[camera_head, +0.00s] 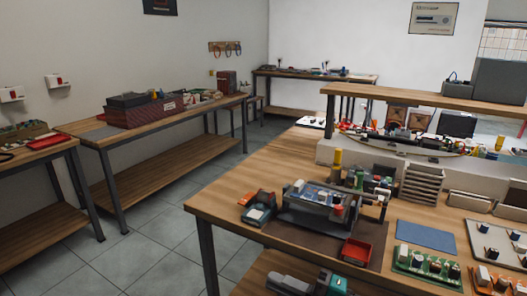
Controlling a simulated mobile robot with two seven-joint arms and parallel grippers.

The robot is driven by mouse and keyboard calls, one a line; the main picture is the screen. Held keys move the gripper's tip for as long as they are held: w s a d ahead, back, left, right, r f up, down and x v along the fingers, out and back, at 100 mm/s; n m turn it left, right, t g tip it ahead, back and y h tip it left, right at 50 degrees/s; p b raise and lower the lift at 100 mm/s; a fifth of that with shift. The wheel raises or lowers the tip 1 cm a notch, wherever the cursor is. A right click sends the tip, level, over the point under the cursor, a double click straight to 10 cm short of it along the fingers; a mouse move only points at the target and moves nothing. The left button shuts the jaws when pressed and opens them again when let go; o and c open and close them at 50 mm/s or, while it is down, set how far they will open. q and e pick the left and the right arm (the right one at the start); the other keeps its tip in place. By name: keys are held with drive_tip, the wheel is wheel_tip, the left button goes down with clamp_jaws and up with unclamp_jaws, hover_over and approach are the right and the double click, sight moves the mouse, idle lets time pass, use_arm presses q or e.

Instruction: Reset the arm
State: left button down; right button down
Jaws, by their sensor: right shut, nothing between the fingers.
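I cannot make out either of my grippers or any arm link in the head view. The task names no object apart from the arm. The near wooden workbench (240,192) fills the right half of the view.
A blue mat (426,235) and green circuit boards (428,264) lie on the near bench. A raised shelf (430,98) runs along its back. Another workbench (90,128) stands along the left wall. Open tiled floor (150,235) lies between the benches.

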drive_tip(key=s+d+f+m+t+h, duration=0.1)
drive_tip(key=s+d+f+m+h, duration=0.6)
drive_tip(key=f+m, duration=0.3)
drive_tip(key=s+d+f+m+t+h, duration=0.1)
drive_tip(key=s+d+f+m+h, duration=0.5)
drive_tip(key=f+m, duration=0.4)
drive_tip(key=d+m+h, duration=0.1)
drive_tip(key=m+h, duration=0.1)
drive_tip(key=m, duration=0.2)
drive_tip(key=shift+s+d, duration=0.2)
drive_tip(key=shift+s, duration=0.15)
